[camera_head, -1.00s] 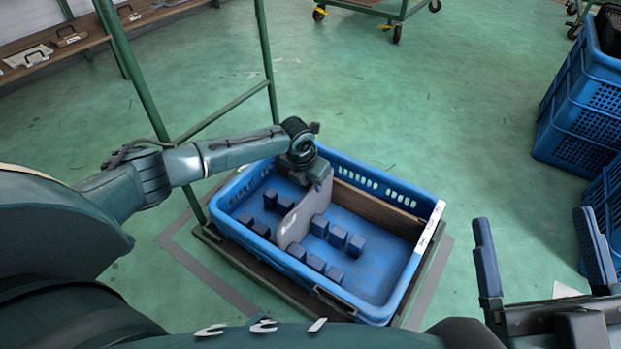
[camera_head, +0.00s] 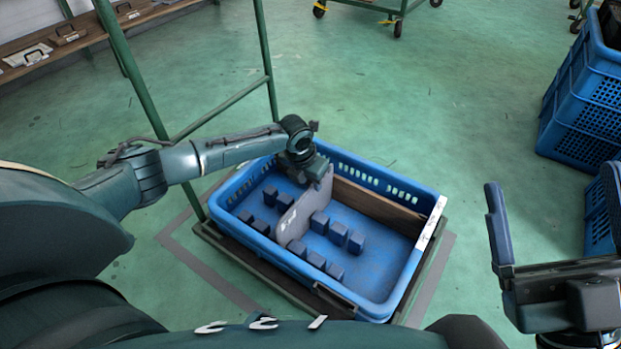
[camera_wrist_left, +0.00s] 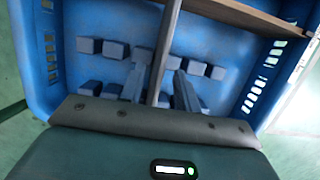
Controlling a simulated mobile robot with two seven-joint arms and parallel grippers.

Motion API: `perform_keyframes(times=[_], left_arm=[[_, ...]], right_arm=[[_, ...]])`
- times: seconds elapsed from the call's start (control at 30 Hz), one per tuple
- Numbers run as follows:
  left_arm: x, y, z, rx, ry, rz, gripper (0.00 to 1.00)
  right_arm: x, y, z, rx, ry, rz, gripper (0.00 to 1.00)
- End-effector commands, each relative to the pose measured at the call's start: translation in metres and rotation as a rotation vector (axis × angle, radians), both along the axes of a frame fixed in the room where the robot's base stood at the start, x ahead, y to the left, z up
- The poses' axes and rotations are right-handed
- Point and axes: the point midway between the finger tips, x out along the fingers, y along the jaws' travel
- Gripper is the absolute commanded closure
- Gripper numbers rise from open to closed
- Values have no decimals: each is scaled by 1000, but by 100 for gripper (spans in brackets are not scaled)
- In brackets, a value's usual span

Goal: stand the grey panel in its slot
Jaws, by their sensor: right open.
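The grey panel (camera_head: 296,217) stands on edge, roughly upright, across the blue tray (camera_head: 390,300) between rows of blue blocks (camera_head: 337,233). Its lower edge is partly hidden by blocks, so I cannot tell how fully it sits on the floor. My left gripper (camera_head: 318,178) is over the panel's far end. In the left wrist view the panel (camera_wrist_left: 158,70) shows as a thin strip between the fingers of my left gripper (camera_wrist_left: 160,78), with a small gap on either side. My right gripper (camera_head: 555,215) is open and empty, outside the tray at right.
A brown wooden panel (camera_head: 375,205) stands along the tray's far side. Green frame posts (camera_head: 135,75) rise close behind my left arm. Blue crates (camera_head: 585,105) are stacked at the right. The floor between tray and crates is clear.

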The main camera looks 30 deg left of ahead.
Motion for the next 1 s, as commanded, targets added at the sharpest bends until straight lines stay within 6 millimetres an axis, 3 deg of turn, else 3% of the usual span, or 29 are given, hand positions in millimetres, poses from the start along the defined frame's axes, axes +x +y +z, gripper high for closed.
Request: perform_keyframes(times=[0.03, 0.5, 0.7, 1.0], left_arm=[[-1, 1, 17, -1, -5, 0, 68], [-26, 6, 110, -6, -8, 1, 68], [-32, 7, 128, -7, -8, 1, 68], [-32, 6, 130, -7, -8, 1, 68]], right_arm=[[0, 1, -1, 10, 60, 3, 15], [-12, 7, -56, 48, 521, -8, 15], [-11, 4, -57, 22, 512, -30, 15], [-11, 4, -58, 15, 510, -34, 15]])
